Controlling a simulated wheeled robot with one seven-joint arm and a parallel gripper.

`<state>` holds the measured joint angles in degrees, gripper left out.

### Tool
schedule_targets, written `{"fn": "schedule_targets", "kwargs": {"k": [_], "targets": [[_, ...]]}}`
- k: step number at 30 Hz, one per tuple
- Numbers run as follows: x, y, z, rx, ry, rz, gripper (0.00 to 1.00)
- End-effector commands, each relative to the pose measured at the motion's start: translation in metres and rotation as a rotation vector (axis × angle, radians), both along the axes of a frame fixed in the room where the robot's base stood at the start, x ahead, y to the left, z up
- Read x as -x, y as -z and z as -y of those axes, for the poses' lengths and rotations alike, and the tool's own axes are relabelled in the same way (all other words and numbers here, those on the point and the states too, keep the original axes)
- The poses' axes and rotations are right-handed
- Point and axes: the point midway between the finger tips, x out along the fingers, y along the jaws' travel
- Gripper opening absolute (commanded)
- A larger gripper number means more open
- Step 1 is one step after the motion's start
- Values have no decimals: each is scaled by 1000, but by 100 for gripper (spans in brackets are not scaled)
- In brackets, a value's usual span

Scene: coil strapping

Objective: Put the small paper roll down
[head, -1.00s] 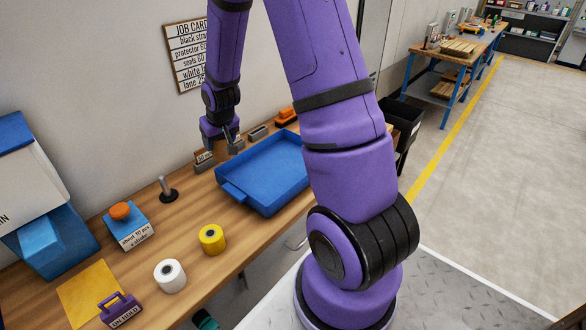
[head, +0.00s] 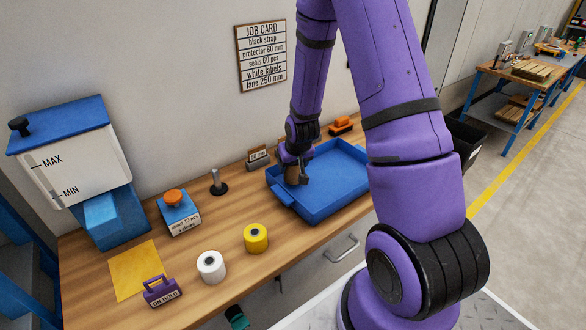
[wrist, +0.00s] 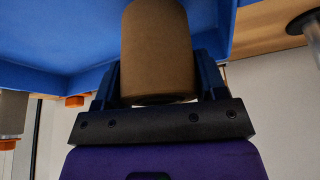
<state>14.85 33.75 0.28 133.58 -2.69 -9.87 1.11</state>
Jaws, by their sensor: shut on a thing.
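My gripper (head: 303,178) is over the left end of the blue tray (head: 338,204) on the bench. In the wrist view my gripper (wrist: 158,88) is shut on a small brown paper roll (wrist: 157,45), with one dark finger on each side of it. In the head view the roll (head: 291,173) shows only as a small brown patch, partly hidden by the gripper. I cannot tell whether the roll touches the tray floor.
A yellow roll (head: 256,238) and a white roll (head: 211,266) stand left of the tray, beside a purple ON HOLD tag (head: 161,291). Behind are a short post (head: 217,184), a dispenser (head: 178,212) and a small label stand (head: 258,158). Bare wood lies between them.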

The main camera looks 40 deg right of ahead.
Motion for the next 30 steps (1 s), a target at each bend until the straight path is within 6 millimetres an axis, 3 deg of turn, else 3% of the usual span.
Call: {"fn": "schedule_targets", "kwargs": {"k": [4,16,17,20,30], "targets": [[0,17,0,0,0,-2,38],[0,21,0,0,0,0,38],[0,21,0,0,0,0,70],[0,21,0,0,0,0,91],[0,18,0,0,0,0,91]]}}
